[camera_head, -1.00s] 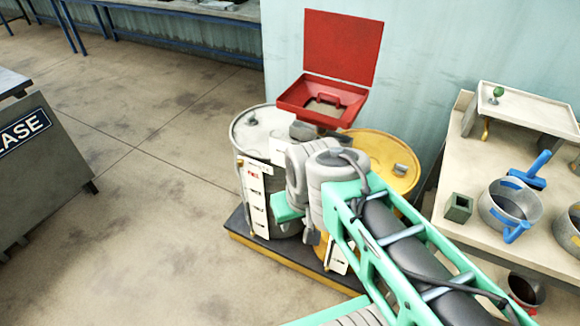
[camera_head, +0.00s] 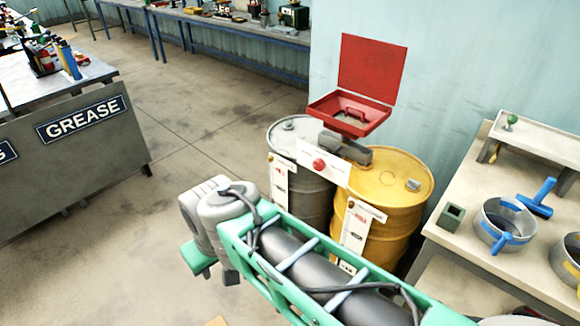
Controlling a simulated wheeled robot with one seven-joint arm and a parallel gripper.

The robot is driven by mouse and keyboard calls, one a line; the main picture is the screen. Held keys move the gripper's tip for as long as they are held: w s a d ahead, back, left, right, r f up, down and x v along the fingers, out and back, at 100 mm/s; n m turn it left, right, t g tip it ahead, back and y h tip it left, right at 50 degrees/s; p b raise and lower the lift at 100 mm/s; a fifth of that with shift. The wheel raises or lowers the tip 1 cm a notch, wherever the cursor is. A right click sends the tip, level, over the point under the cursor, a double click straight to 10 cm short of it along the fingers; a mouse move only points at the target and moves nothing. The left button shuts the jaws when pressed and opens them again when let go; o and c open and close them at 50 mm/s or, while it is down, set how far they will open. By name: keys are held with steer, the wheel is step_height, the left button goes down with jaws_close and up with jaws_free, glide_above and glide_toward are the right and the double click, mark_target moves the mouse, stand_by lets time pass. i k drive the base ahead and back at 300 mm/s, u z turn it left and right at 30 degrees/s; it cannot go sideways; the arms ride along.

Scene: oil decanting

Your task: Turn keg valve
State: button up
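A grey drum with a pale lid (camera_head: 290,133) and a yellow drum (camera_head: 384,178) stand side by side against the wall. Each has a white label strip on its front. A small brownish knob (camera_head: 350,204) sits above the yellow drum's strip, and a similar knob (camera_head: 271,157) sits above the grey drum's strip. I cannot tell their turned position. My gripper's fingers do not show.
An open red box (camera_head: 350,116) stands above the drums, with a white red-buttoned panel (camera_head: 324,160) below it. A bench (camera_head: 465,237) at right holds a square cup (camera_head: 451,215) and metal pots (camera_head: 505,227). A GREASE stand (camera_head: 85,150) is at left. Floor between is clear.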

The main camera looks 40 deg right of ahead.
mark_target(318, 164)
steer(key=u, duration=0.2)
steer(key=i, duration=1.05)
steer(key=z, duration=0.75)
